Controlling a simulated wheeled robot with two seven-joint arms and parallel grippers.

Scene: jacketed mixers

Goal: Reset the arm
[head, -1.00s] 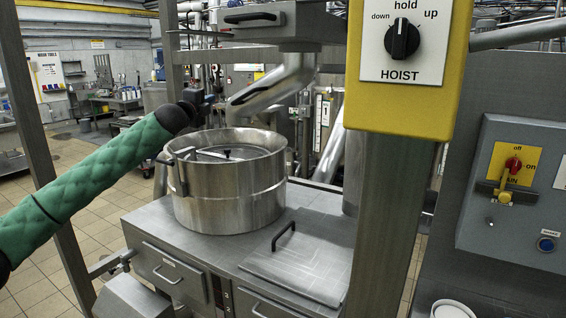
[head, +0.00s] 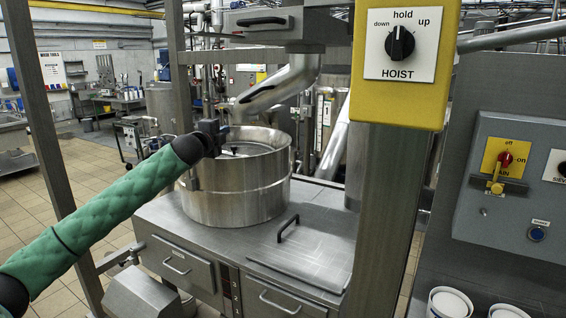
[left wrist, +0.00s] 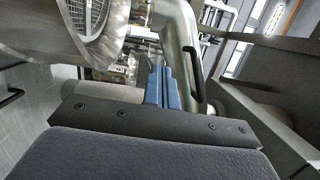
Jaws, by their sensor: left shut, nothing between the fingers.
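My left arm, in a green quilted sleeve, reaches in from the left in the head view. My left gripper (head: 222,130) is dark and small there, in front of the near left rim of the steel mixing bowl (head: 238,190). In the left wrist view its blue fingers (left wrist: 158,86) are together with nothing between them. I cannot tell from the head view whether the gripper touches the bowl rim. My right gripper is in neither view.
The bowl stands on a steel cabinet (head: 210,240) with a handled lid (head: 305,255). A steel post rises right of it, bearing the yellow hoist box (head: 405,95). A grey control panel (head: 515,190) and white tubs (head: 450,302) are at the right.

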